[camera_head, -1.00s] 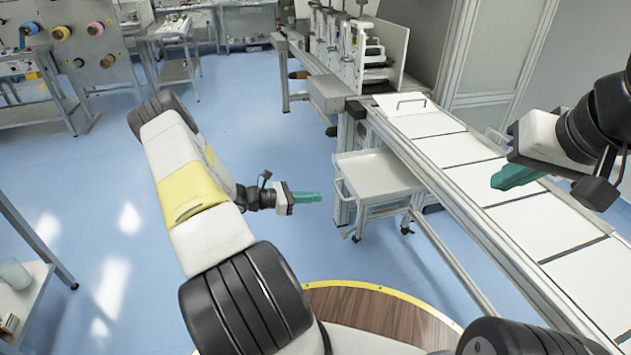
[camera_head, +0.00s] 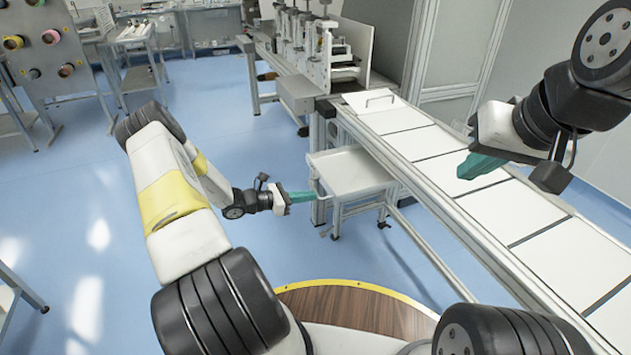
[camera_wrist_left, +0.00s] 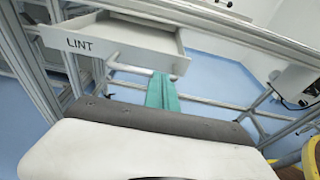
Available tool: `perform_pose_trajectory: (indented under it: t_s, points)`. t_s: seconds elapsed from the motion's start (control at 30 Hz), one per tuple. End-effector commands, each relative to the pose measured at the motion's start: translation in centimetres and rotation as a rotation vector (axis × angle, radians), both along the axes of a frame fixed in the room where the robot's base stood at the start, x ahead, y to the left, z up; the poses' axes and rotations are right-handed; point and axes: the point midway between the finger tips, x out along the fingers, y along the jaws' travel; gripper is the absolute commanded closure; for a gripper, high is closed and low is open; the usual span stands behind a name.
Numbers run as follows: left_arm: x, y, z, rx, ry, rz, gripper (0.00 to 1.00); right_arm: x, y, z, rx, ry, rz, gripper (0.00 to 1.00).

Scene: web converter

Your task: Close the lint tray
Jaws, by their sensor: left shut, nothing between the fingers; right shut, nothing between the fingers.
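The lint tray (camera_head: 350,172) is a shallow white open tray, sticking out from under the conveyor's near side in the head view. In the left wrist view the lint tray (camera_wrist_left: 125,38) shows its front panel lettered LINT, at the upper left. My left gripper (camera_head: 303,197) is shut and empty. In the left wrist view the fingertips (camera_wrist_left: 161,80) appear just below the tray's lower edge. My right gripper (camera_head: 480,166) is shut and empty, above the conveyor's white panels.
The long conveyor (camera_head: 475,178) with white panels and metal side rails runs along the right. A machine with rollers (camera_head: 318,45) stands at its far end. Blue floor (camera_head: 225,110) is open to the left of the tray. Metal legs and bars stand below the tray.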

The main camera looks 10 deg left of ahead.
Motion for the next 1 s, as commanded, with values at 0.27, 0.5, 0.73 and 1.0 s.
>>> perform_pose_trajectory:
  t_s: [0.27,0.5,0.73,1.0]
  points:
    - [3.3,-5.2,0.0,-0.003,-0.001,-0.005,1.00,0.0,0.0,0.0,0.000,0.000,0.000,1.00]
    - [7.4,-11.2,0.0,-0.003,-0.001,-0.005,1.00,0.0,0.0,0.0,0.000,0.000,0.000,1.00]
    - [10.5,-15.8,0.0,-0.002,-0.001,-0.004,1.00,0.0,0.0,0.0,0.000,0.000,0.000,1.00]
    - [12.4,-18.4,0.0,0.000,-0.001,-0.002,1.00,0.0,0.0,0.0,0.000,0.000,0.000,1.00]
